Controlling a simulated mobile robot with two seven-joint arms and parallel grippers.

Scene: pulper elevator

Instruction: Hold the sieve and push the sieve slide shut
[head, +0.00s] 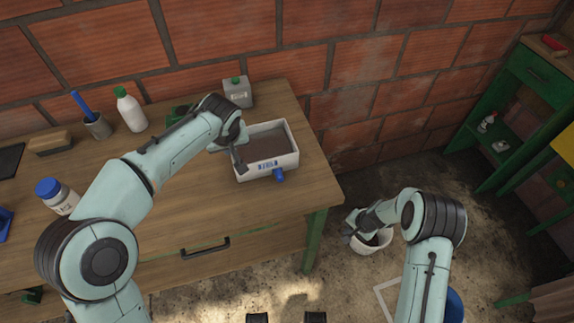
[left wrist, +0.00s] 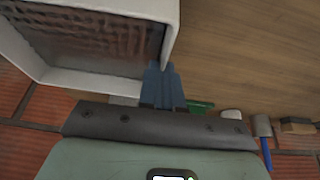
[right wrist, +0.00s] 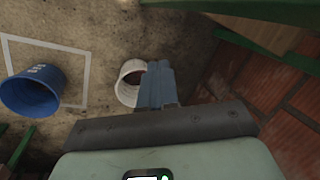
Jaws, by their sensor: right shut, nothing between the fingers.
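The sieve is a white box (head: 293,163) with a brown mesh floor, on the workbench near its right end. The sieve also shows in the left wrist view (left wrist: 60,76). The slide's blue handle (head: 279,175) sticks out at the sieve's front. My left gripper (head: 240,160) is at the sieve's left wall. In the left wrist view its fingers (left wrist: 162,88) meet the wall's edge and look shut on it. My right gripper (head: 352,236) is shut and empty, low beyond the bench's right end, over a white bucket (head: 372,248). Its fingers (right wrist: 157,85) partly hide the bucket.
A blue-capped jar (head: 56,195) is at the left of the workbench (head: 180,210). A blue bucket (right wrist: 32,90) stands on the floor. A brick wall closes the back.

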